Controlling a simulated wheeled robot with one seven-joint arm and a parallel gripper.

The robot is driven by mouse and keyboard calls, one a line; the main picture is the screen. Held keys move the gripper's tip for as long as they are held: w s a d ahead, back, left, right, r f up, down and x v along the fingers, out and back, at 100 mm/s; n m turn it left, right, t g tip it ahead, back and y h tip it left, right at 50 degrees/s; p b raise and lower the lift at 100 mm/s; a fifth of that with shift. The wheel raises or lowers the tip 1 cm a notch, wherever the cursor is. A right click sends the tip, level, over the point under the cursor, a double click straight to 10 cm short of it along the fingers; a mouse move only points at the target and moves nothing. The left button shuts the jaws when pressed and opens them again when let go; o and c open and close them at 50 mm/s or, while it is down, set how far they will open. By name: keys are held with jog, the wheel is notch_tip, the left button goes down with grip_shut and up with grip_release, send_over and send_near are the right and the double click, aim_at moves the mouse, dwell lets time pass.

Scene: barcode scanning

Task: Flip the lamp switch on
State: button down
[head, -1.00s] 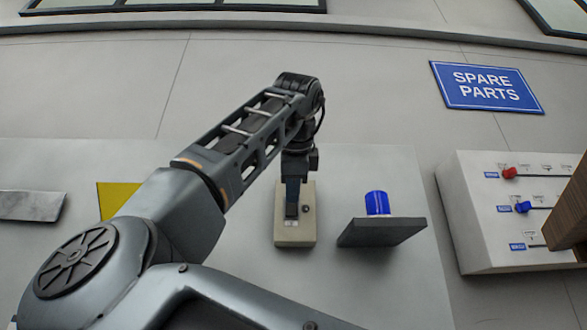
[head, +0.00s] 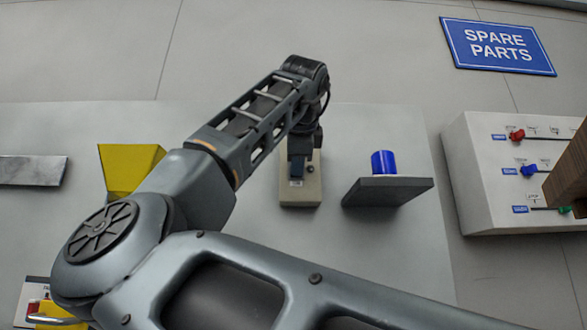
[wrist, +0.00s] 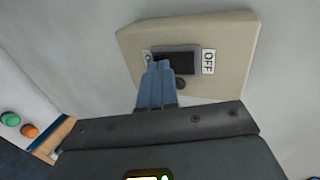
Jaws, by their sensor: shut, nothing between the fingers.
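The lamp switch is a beige box (wrist: 238,42) on the grey wall panel, with a dark rocker (wrist: 181,63) in a grey frame. An OFF label (wrist: 208,61) sits at the rocker's right end in the wrist view; a label at its left end is mostly hidden by my fingers. My gripper (wrist: 158,66) is shut and empty, its blue-grey fingertips over the rocker's left end. I cannot tell whether they touch it. In the head view the box (head: 301,197) shows behind my gripper (head: 297,178). No lamp is clearly identifiable.
A blue cylinder (head: 384,162) stands on a dark shelf (head: 388,191) right of the switch box. A white slider panel (head: 478,195) is farther right, under a SPARE PARTS sign (head: 498,46). A yellow bin-like object (head: 128,165) and a metal plate (head: 30,170) are at left.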

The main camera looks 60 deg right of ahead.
jog(key=shift+w+r+p, duration=0.2)
jog(key=shift+r+p, duration=0.55)
jog(key=shift+p, duration=0.3)
jog(key=shift+s, duration=0.15)
